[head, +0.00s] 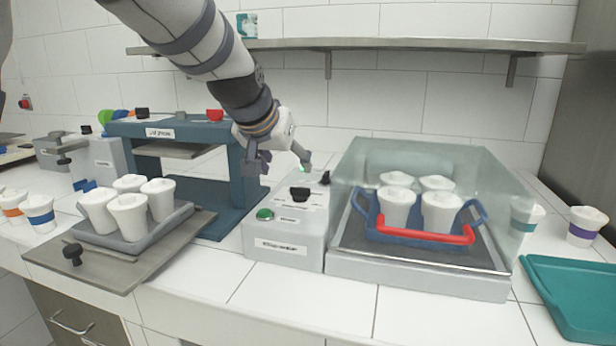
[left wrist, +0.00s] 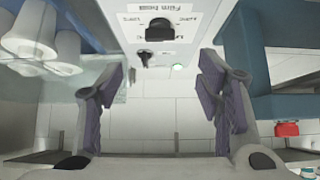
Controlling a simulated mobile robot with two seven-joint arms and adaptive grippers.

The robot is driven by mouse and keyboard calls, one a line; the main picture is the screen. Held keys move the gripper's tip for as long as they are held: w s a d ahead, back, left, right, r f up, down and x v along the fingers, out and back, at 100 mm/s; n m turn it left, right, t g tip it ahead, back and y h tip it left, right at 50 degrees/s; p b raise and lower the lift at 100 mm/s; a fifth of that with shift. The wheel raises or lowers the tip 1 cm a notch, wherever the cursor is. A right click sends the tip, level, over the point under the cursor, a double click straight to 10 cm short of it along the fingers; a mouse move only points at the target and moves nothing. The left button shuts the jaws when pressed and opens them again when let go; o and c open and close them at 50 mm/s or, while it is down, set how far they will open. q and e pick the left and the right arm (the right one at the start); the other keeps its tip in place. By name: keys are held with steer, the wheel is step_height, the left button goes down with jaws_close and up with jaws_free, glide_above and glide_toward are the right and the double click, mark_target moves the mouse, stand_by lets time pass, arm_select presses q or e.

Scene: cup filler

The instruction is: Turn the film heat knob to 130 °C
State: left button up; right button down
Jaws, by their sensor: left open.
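The film heat knob (head: 299,193) is black and sits on top of the grey control box (head: 283,247) in the head view. In the left wrist view the knob (left wrist: 160,30) is at the top centre, beside an upside-down "Film heat" label and temperature marks. I cannot read which mark it points at. My left gripper (head: 280,162) is open and empty, above and behind the knob. In the left wrist view its purple-padded fingers (left wrist: 165,100) are spread wide, with the knob beyond them and not between them. My right gripper is not in view.
A green button (head: 264,214) is on the box's front left; a small black switch (head: 325,178) is at its back right. A clear hood (head: 480,170) covers cups in a blue carrier (head: 372,228) at right. A blue press frame (head: 232,180) stands close at left.

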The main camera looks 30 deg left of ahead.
mark_target(300, 188)
arm_select(q)
steer(key=x, duration=1.1)
steer(key=shift+w+f+b, duration=0.15)
steer(key=shift+f+b, duration=0.15)
steer(key=shift+f, duration=0.15)
steer(key=shift+r, duration=0.1)
steer(key=c, duration=1.2)
